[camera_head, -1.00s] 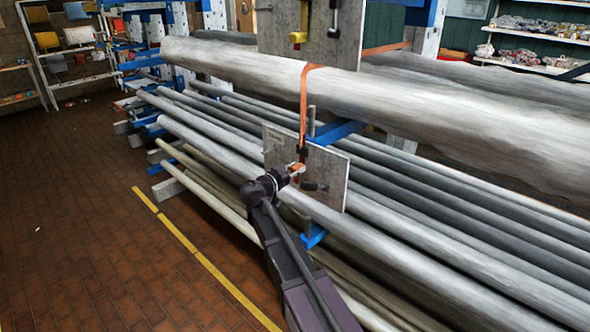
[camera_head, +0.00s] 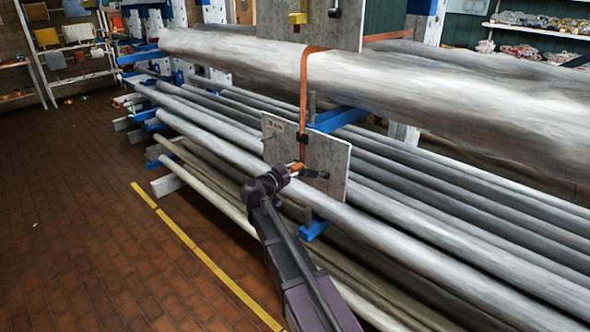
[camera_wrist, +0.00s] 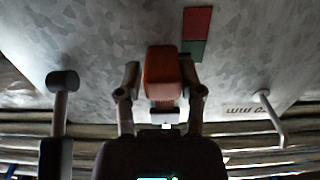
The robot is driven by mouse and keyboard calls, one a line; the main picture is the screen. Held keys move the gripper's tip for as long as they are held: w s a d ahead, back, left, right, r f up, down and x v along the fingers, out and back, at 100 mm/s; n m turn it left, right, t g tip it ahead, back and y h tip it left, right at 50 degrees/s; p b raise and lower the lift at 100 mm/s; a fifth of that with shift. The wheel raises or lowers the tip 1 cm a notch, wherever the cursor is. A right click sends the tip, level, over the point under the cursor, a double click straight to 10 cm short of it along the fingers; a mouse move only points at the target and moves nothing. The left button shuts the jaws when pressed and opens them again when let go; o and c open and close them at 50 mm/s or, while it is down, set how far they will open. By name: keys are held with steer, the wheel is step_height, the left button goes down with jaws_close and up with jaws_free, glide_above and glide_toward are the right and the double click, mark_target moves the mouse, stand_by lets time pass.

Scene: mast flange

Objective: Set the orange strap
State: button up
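The orange strap (camera_head: 304,90) runs over the large upper pole and hangs down its front to a dark buckle (camera_head: 302,138) at the lower metal plate (camera_head: 335,160). An orange-brown block-shaped handle (camera_wrist: 163,70) stands off this plate, centred in the wrist view. It also shows at my gripper's tip in the head view (camera_head: 298,167). My gripper (camera_wrist: 160,82) is at the handle, one finger on each side. The fingers look apart, with narrow gaps; contact is hard to judge. The strap itself is not clear in the wrist view.
A dark-tipped lever (camera_head: 316,174) sits right of the handle. Rod-like parts flank my gripper in the wrist view, left (camera_wrist: 62,90) and right (camera_wrist: 268,110). A red and green mark (camera_wrist: 196,30) is on the plate.

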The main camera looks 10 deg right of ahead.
steer(key=shift+o, duration=0.6)
steer(key=v, duration=1.2)
